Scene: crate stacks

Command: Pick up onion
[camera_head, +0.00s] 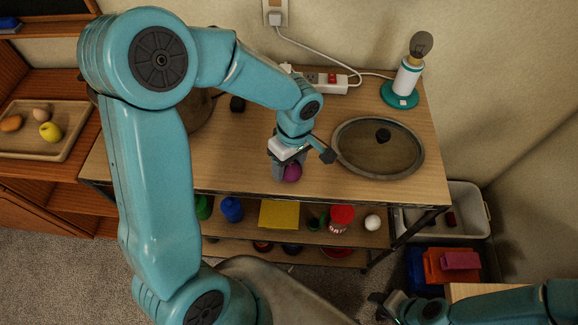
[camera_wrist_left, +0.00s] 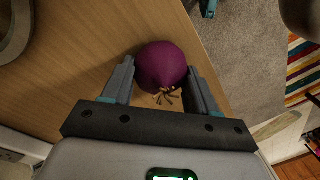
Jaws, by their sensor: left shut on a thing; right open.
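The onion (camera_head: 292,173) is round and purple, at the front part of the wooden table top (camera_head: 235,150). My left gripper (camera_head: 288,168) is shut on it and comes down from above. In the left wrist view the onion (camera_wrist_left: 162,66) sits between the two grey fingers, with its dry brown stem toward the palm. I cannot tell whether the onion touches the table. My right gripper (camera_head: 380,305) is at the bottom right in the head view, low and away from the table, open.
A glass lid (camera_head: 355,163) lies right of my left gripper. A bulb lamp (camera_head: 403,85) and power strip (camera_head: 330,80) stand behind. A tray (camera_head: 75,145) with an apple and eggs is at left. Shelves below hold several items; a pale bin (camera_head: 470,200) stands at right.

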